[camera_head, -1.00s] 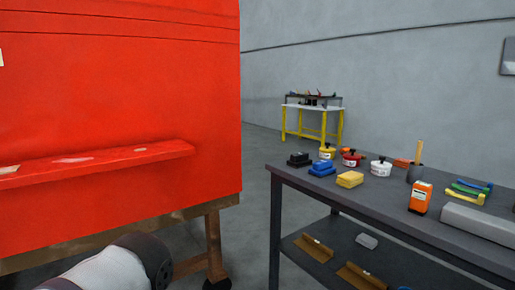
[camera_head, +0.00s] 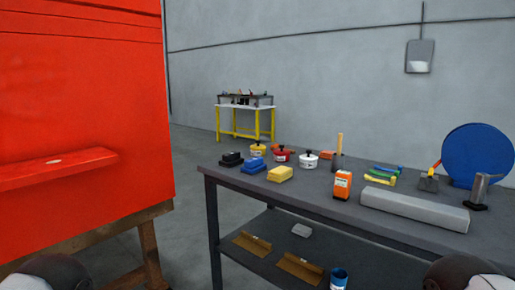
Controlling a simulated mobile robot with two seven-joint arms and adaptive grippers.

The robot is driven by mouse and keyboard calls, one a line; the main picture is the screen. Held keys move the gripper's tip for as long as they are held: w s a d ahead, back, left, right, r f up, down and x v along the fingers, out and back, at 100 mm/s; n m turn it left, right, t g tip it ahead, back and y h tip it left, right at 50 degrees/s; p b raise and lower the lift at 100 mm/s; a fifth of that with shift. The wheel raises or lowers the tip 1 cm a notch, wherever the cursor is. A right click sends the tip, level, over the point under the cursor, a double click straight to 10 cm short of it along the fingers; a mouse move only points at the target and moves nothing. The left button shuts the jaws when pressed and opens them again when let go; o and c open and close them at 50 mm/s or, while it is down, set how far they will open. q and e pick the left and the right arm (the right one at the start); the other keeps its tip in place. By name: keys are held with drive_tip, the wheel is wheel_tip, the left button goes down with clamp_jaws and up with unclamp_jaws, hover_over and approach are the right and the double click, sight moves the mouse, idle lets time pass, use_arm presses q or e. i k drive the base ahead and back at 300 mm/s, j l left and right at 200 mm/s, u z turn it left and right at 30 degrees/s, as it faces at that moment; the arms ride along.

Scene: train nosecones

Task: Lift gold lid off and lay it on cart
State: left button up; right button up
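A small yellow-gold pot (camera_head: 258,149) with a dark-knobbed lid stands toward the back left of the dark grey cart (camera_head: 335,192). A red pot (camera_head: 283,154) and a white pot (camera_head: 308,160) with similar lids stand to its right. The gold pot's lid sits on it, and its lower part is partly hidden by the blue block in front. Neither gripper shows; only rounded parts of my arms appear at the bottom left and bottom right edges.
A large red nosecone (camera_head: 80,110) on a wooden stand fills the left. Floor shows between them.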

sight(259, 146)
drive_tip(key=i+j+z, duration=0.2)
drive_tip(key=j+z, duration=0.15)
drive_tip(key=i+j+z, duration=0.2)
drive_tip(key=j+z, duration=0.15)
drive_tip(key=i+j+z, duration=0.1)
drive_tip(key=j+z, duration=0.25)
